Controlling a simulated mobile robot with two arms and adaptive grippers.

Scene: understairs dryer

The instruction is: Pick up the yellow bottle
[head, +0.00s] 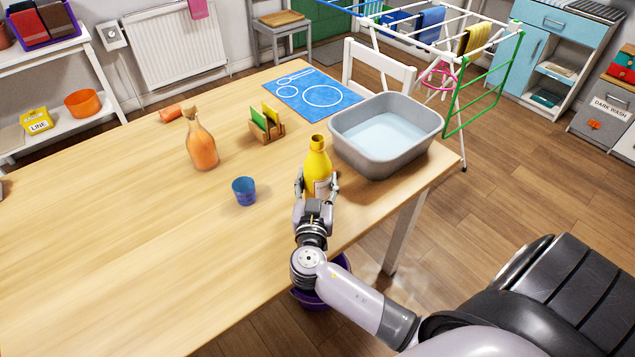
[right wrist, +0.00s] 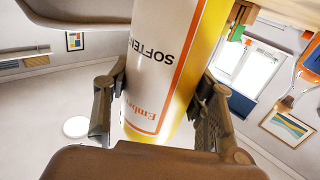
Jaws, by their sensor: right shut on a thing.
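The yellow bottle (head: 318,160) stands upright at the table's near right part, beside the grey basin. Its white label faces the gripper, and it also shows large in the right wrist view (right wrist: 168,65), with the lettering upside down. My right gripper (head: 317,187) is shut on the bottle, one finger on each side of its body. In the right wrist view the two fingers (right wrist: 160,108) press against its sides. I cannot tell whether the bottle's base touches the table, since the gripper hides it. My left gripper is not in view.
A grey basin (head: 353,150) of water stands just right of the bottle. A blue cup (head: 244,191), an orange bottle (head: 201,148) and a wooden holder (head: 267,132) with cards stand to the left. A blue mat (head: 335,108) lies behind. The table's left front is clear.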

